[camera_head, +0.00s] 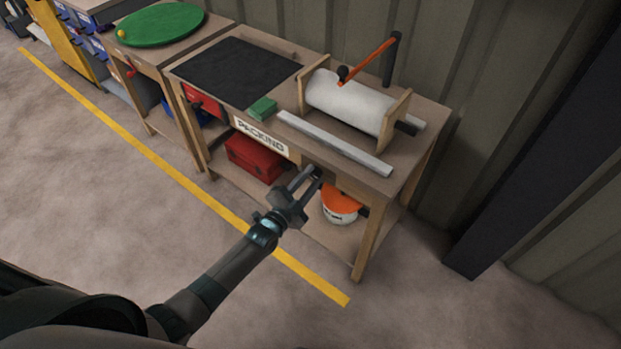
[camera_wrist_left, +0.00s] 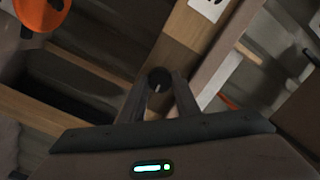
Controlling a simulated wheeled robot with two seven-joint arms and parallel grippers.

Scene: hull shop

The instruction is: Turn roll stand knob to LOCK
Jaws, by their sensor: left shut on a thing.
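A small round black knob (camera_wrist_left: 159,78) with a pale pointer mark sits on the wooden front rail of the packing bench (camera_head: 230,121). My left gripper (camera_head: 312,174) reaches the front of the bench, below the grey bar on its edge. In the left wrist view my left gripper (camera_wrist_left: 160,90) has its two fingers on either side of the knob, shut on it. The knob's setting label cannot be read. The roll stand (camera_head: 352,105) with a white roll and an orange arm stands on the bench top. My right gripper is not in view.
A grey metal bar (camera_head: 335,143) lies along the bench front, with a green block (camera_head: 262,108) beside it. A red toolbox (camera_head: 253,157) and an orange-and-white container (camera_head: 341,206) are on the lower shelf. The floor before the bench is clear.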

